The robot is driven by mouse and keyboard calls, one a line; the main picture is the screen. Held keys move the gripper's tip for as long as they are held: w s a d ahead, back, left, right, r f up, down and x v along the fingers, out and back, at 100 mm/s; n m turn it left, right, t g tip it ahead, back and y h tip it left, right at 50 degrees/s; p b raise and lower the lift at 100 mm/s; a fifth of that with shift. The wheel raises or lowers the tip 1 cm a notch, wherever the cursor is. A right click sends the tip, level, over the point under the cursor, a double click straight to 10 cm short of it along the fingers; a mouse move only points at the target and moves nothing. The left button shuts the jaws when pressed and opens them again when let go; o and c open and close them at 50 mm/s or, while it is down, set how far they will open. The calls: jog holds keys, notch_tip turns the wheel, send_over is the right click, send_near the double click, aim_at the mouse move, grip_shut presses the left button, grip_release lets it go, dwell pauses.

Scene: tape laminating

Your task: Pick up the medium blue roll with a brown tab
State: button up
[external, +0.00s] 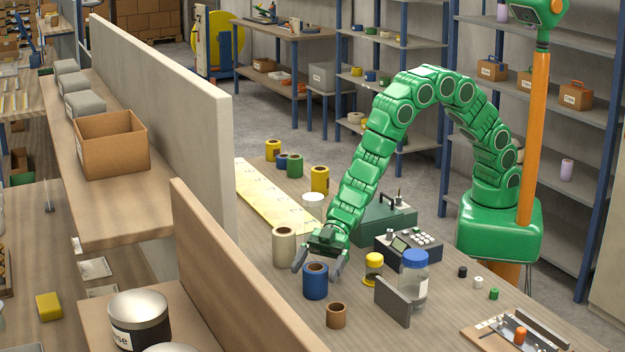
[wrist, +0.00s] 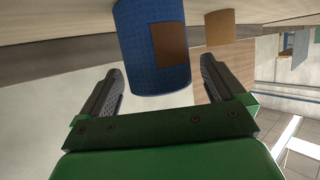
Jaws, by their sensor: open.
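The blue roll (external: 315,285) stands upright on the table with a brown core showing at its top. In the wrist view the blue roll (wrist: 138,60) fills the upper middle, and a brown tab (wrist: 171,45) is on its side. My gripper (external: 318,272) is open and empty at the roll, its fingers spread to either side in the external view. In the wrist view the fingertips of my gripper (wrist: 161,68) flank the roll's near end, with gaps showing on both sides. I cannot tell how far the fingers reach around it.
A cream roll (external: 284,247) stands close at the left and a small brown roll (external: 336,316) in front. A yellow-lidded jar (external: 373,268), a grey plate (external: 392,302) and a blue-lidded jar (external: 413,273) stand to the right. A wooden partition (external: 240,275) rises at the front left.

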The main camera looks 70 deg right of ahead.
jog(key=shift+x, duration=1.35)
jog(key=c, duration=1.1)
jog(key=shift+r, duration=0.1)
jog(key=shift+r, duration=0.55)
notch_tip(320, 180, up, 2)
jog(key=shift+d+r, duration=0.15)
jog(key=shift+r, duration=0.1)
jog(key=s+d+r, duration=0.2)
jog(key=d+r, duration=0.1)
jog(key=s+d+r, duration=0.3)
jog(key=d, duration=0.1)
jog(key=s+d+r, duration=0.2)
jog(key=d+r, duration=0.1)
jog(key=d, duration=0.1)
jog(key=shift+s+d+r, duration=0.15)
jog(key=shift+s, duration=0.25)
